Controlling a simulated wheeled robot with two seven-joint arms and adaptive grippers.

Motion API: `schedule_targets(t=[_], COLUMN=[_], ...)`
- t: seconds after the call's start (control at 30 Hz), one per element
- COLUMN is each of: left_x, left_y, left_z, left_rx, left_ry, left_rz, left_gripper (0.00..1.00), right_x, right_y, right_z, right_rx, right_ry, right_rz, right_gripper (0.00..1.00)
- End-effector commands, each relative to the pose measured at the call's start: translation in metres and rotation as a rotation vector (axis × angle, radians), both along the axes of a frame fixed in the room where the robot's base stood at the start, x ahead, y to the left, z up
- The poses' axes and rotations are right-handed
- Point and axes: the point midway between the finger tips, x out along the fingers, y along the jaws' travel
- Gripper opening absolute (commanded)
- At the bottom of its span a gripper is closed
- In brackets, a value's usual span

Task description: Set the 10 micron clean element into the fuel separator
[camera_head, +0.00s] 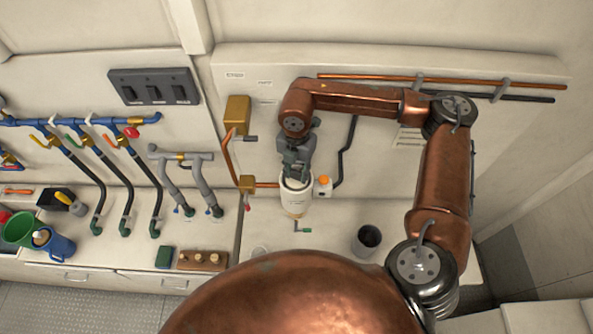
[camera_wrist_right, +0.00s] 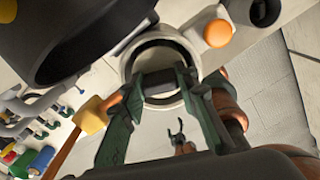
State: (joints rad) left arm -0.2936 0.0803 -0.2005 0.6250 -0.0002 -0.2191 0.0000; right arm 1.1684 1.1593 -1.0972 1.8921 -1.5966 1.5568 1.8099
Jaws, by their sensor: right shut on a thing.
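The fuel separator (camera_head: 294,205) is a white upright cylinder with an open top, on the wall-side ledge. My right gripper (camera_head: 295,175) points down at the separator's mouth. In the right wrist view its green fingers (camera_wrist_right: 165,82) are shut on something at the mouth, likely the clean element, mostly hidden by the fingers. I cannot tell how deep it sits. My left gripper (camera_wrist_right: 177,132) shows small in the right wrist view, its fingers apart and empty, well away from the separator.
An orange-capped fitting (camera_head: 323,185) stands close right of the separator. A brass block (camera_head: 246,185) and copper pipe are at its left. A grey cup (camera_head: 368,239) stands to the right. A wooden block with knobs (camera_head: 203,260) and a green box (camera_head: 165,257) lie front left.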

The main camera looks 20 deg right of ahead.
Motion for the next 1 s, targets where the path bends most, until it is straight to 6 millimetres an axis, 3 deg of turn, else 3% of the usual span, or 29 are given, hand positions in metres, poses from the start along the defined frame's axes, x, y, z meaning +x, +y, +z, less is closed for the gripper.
schedule_targets(t=[0.2,0.4,0.43,0.53,0.83,1.0], left_x=[-0.016,-0.017,-0.017,-0.013,-0.006,-0.007], left_y=[0.001,0.001,0.001,0.001,0.0,0.0], left_z=[0.0,-0.005,-0.005,-0.004,-0.001,-0.006], left_rx=[0.001,0.001,0.001,0.001,0.0,0.0], left_ry=[0.02,0.022,0.021,0.017,0.008,0.008], left_rz=[0.005,0.005,0.005,0.003,0.002,0.002], left_gripper=[0.84,0.84,0.84,0.84,0.84,0.84], right_x=[0.0,0.0,0.0,0.0,0.0,0.002], right_y=[0.0,0.0,0.0,0.0,0.0,0.0], right_z=[-0.003,-0.008,-0.007,-0.006,-0.005,0.01], right_rx=[0.001,0.001,0.0,0.0,0.0,0.002], right_ry=[-0.002,-0.002,-0.001,-0.001,-0.001,-0.005], right_rz=[0.001,0.001,0.0,0.0,0.0,0.0], right_gripper=[0.0,0.0,0.29,0.35,0.35,0.35])
